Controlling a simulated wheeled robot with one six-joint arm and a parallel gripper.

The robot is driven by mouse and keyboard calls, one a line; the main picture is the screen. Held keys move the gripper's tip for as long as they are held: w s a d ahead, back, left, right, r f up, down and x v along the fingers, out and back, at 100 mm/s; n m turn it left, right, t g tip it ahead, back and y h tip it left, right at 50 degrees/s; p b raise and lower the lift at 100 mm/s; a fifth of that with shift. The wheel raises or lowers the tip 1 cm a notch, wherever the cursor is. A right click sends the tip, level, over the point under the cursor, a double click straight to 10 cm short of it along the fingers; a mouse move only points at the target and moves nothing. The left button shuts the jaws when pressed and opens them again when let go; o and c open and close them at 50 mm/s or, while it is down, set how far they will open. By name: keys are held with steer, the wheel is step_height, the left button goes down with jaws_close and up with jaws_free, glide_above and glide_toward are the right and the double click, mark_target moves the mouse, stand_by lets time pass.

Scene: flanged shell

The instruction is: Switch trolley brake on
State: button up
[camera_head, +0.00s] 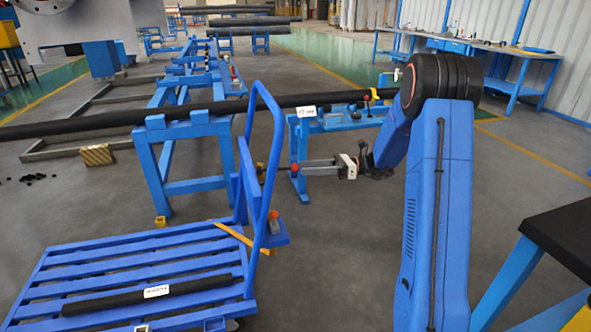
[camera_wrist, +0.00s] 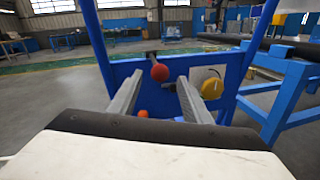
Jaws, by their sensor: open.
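The blue trolley (camera_head: 130,262) stands at the lower left in the head view, with a slatted deck and an upright handle frame (camera_head: 262,165). In the wrist view the frame's two posts flank a blue panel (camera_wrist: 180,62). A red ball knob (camera_wrist: 160,72) on a dark rod shows in front of this panel; a red knob (camera_head: 273,214) also shows low by the frame in the head view. My gripper (camera_head: 283,169) is open beside the handle frame. In the wrist view its two fingers stand apart on either side of the red ball, with nothing visibly held. Contact cannot be told.
A yellow round part (camera_wrist: 212,89) is right of the red ball, and a smaller orange-red knob (camera_wrist: 143,113) is below. A labelled dark bar (camera_head: 115,300) lies on the trolley. A long dark pipe (camera_head: 75,125) rests on blue stands behind. Workbenches line the right wall.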

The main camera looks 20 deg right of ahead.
mark_target(295, 168)
steer(key=shift+w+a, duration=0.25)
steer(key=shift+a, duration=1)
steer(key=shift+w+a, duration=0.2)
steer(key=shift+a, duration=1)
steer(key=shift+c, duration=0.2)
jaws_close()
steer(key=shift+r, duration=0.1)
